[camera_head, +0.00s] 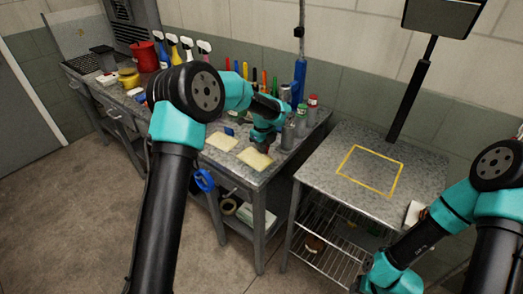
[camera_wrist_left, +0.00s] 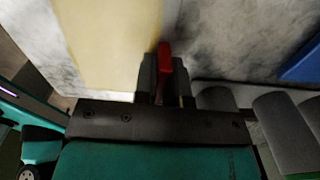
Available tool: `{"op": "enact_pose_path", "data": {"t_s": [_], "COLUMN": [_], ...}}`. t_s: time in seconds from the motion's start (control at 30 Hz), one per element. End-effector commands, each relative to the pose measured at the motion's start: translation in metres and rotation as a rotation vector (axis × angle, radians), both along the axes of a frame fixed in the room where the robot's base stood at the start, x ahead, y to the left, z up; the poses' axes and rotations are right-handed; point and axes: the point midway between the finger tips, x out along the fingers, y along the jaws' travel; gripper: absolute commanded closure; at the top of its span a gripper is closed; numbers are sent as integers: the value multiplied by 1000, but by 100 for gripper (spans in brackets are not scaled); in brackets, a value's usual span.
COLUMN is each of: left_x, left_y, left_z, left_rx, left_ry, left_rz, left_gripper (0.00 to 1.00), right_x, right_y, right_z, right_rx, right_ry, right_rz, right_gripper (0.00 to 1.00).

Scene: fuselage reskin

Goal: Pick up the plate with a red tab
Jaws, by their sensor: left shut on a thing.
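The plate with a red tab (camera_head: 254,159) is a flat, pale yellow piece on the grey speckled bench. It also shows in the left wrist view (camera_wrist_left: 112,45), where its red tab (camera_wrist_left: 165,60) stands up beside its edge. My left gripper (camera_head: 263,148) is over the plate's right end, partly hidden by its own wrist. In the left wrist view its fingers (camera_wrist_left: 165,85) are shut on the red tab. Whether the plate is clear of the bench I cannot tell. My right arm shows at the lower right, but its fingertips are out of frame.
A second yellow plate (camera_head: 221,142) lies to the left, near a blue tab (camera_head: 229,131). Grey cans (camera_head: 288,135) stand close to the right of my left gripper. Spray bottles and a red bucket (camera_head: 145,57) line the back. The right table (camera_head: 330,180) has an empty yellow-outlined square.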

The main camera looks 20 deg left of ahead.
Motion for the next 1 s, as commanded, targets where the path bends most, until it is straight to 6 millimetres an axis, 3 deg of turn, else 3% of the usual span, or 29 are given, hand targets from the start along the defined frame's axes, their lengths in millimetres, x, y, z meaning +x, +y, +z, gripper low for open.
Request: {"op": "enact_pose_path", "data": {"t_s": [0.37, 0.47, 0.67, 1.0], "left_x": [0, -8, -33, -104], "left_y": [0, -2, -10, -30], "left_z": [33, 35, 38, 45], "left_rx": [0, 0, 1, 0], "left_ry": [-2, 1, 0, 0], "left_rz": [0, -1, -2, -4], "left_gripper": [100, 100, 100, 100], "right_x": [0, 0, 0, 0], "right_y": [0, 0, 0, 0], "right_z": [0, 0, 0, 0], "right_rx": [0, 0, 0, 0], "right_ry": [0, 0, 0, 0], "right_rz": [0, 0, 0, 0], "right_gripper": [57, 57, 57, 57]}}
